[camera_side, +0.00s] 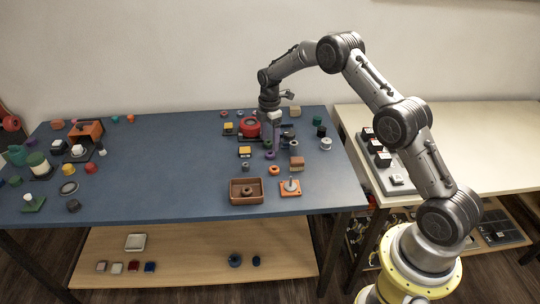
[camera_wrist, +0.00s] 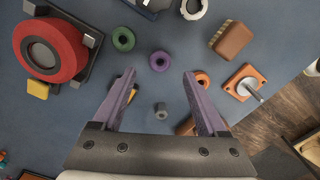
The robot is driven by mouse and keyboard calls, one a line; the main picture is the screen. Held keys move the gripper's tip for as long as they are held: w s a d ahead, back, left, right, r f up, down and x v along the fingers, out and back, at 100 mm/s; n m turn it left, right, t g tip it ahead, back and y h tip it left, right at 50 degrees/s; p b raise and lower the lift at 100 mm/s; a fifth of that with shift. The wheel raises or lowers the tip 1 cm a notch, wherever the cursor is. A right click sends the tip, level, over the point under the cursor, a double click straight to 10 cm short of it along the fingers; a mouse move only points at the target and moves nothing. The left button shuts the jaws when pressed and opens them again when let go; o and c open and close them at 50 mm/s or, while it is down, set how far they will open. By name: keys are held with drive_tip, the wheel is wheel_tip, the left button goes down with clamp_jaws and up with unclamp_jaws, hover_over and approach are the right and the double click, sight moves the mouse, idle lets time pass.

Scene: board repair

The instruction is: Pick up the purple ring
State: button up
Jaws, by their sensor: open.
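The purple ring (camera_wrist: 159,61) lies flat on the blue table, its hole facing up in the wrist view. In the side view it shows as a small purple ring (camera_side: 270,155) on the right part of the table. My gripper (camera_wrist: 159,72) is open and empty, its two purple fingers spread wide. In the wrist view the ring appears just beyond the fingertips, roughly centred between them. In the side view my gripper (camera_side: 278,138) hangs above the table close to the ring; the exact height is hard to tell.
A green ring (camera_wrist: 123,39) and an orange ring (camera_wrist: 201,80) lie either side of the purple one. A grey nut (camera_wrist: 161,111) lies nearer my palm. A red round part (camera_wrist: 50,47), a brown block (camera_wrist: 232,40) and an orange plate with a peg (camera_wrist: 245,83) stand around.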

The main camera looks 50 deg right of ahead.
sight(270, 155)
drive_tip(key=f, duration=0.5)
drive_tip(key=shift+s+d+f, duration=0.1)
drive_tip(key=shift+d, duration=0.15)
clamp_jaws()
